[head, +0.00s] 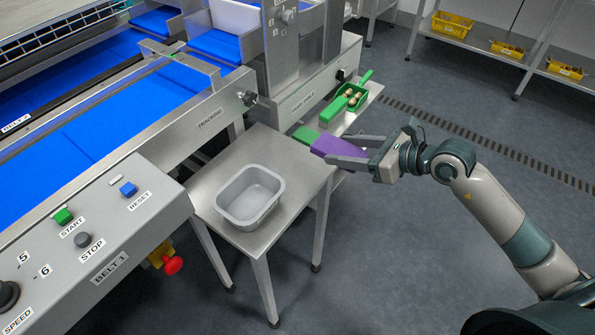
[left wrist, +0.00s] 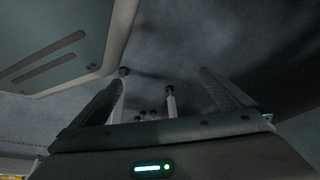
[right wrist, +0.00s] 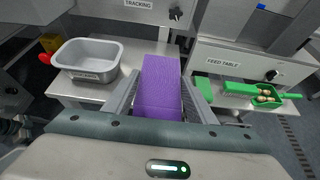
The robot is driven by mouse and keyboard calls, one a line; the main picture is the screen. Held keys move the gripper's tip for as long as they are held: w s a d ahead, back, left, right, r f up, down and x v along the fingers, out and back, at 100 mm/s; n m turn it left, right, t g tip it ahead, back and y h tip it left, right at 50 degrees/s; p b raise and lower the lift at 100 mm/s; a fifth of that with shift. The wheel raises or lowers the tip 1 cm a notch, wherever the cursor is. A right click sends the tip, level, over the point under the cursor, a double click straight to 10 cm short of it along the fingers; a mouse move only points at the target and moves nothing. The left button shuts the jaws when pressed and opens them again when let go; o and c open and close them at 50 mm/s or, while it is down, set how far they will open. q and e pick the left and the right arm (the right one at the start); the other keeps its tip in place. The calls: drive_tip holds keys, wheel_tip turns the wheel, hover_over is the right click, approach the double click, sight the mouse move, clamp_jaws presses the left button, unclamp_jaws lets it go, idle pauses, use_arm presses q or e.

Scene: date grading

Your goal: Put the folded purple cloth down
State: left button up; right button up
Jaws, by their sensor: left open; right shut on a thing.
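The folded purple cloth (head: 338,149) is a flat block in the jaws of my right gripper (head: 335,152). In the right wrist view the cloth (right wrist: 160,85) lies lengthwise between the two fingers, pointing away from me. In the head view it is at the far right corner of the small steel table (head: 215,175); I cannot tell whether it touches the table. My left gripper (left wrist: 162,80) shows only in its own wrist view, with fingers wide apart and nothing between them.
A grey tub (head: 227,215) stands on the small table. A green piece (head: 305,135) lies near the cloth. A green scoop (head: 352,98) holding several dates lies on the feed-table shelf behind. The table top has bare room around the tub.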

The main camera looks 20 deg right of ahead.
idle(0.3)
drive_tip(key=p, duration=0.2)
hover_over(303, 168)
wheel_tip(303, 168, down, 7)
drive_tip(key=shift+r, duration=0.1)
use_arm(q)
drive_tip(key=shift+w+d+r+t+h, duration=0.3)
drive_tip(key=shift+w+d+r+t, duration=0.5)
drive_tip(key=shift+d, duration=0.15)
use_arm(e)
wheel_tip(303, 168, down, 4)
drive_tip(key=shift+r, duration=0.25)
drive_tip(key=shift+f, duration=0.3)
use_arm(q)
drive_tip(key=shift+s, duration=0.1)
drive_tip(key=shift+d, duration=0.1)
use_arm(e)
drive_tip(key=shift+f, duration=0.2)
